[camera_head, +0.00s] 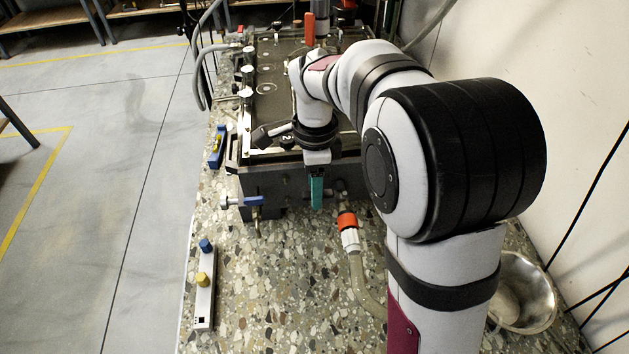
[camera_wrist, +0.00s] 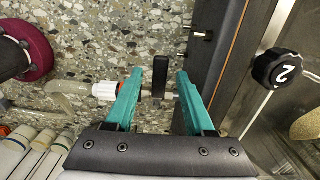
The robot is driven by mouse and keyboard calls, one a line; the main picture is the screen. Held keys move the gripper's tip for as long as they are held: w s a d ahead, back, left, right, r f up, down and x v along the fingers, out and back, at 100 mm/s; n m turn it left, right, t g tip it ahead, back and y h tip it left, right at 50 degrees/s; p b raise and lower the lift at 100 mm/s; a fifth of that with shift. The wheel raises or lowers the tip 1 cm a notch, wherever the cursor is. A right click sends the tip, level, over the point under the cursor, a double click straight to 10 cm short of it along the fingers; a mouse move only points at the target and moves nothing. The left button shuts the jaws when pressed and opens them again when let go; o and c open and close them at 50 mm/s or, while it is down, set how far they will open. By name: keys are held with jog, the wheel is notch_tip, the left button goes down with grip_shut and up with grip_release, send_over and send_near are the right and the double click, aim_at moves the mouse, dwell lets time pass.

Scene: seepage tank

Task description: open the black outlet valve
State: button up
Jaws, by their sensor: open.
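My gripper (camera_wrist: 160,92) is open, with teal fingers. In the wrist view the black lever (camera_wrist: 160,76) of the outlet valve stands in the gap between the fingers, apparently clear of both. A metal stem shows beside the lever, towards the tank wall. A white and orange hose coupling (camera_wrist: 105,90) lies on the other side, partly behind a finger. In the head view my gripper (camera_head: 317,192) hangs at the front wall of the dark tank (camera_head: 277,183). The black lever cannot be made out there. The coupling (camera_head: 348,231) is just right of the gripper.
A blue-handled valve (camera_head: 253,201) sits left of my gripper on the tank front. A black knob marked 2 (camera_wrist: 275,68) is on the tank top. A strip with blue and yellow knobs (camera_head: 204,290) lies on the speckled counter (camera_head: 270,290). A metal bowl (camera_head: 535,290) stands right.

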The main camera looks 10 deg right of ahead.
grip_shut()
dwell(1.4)
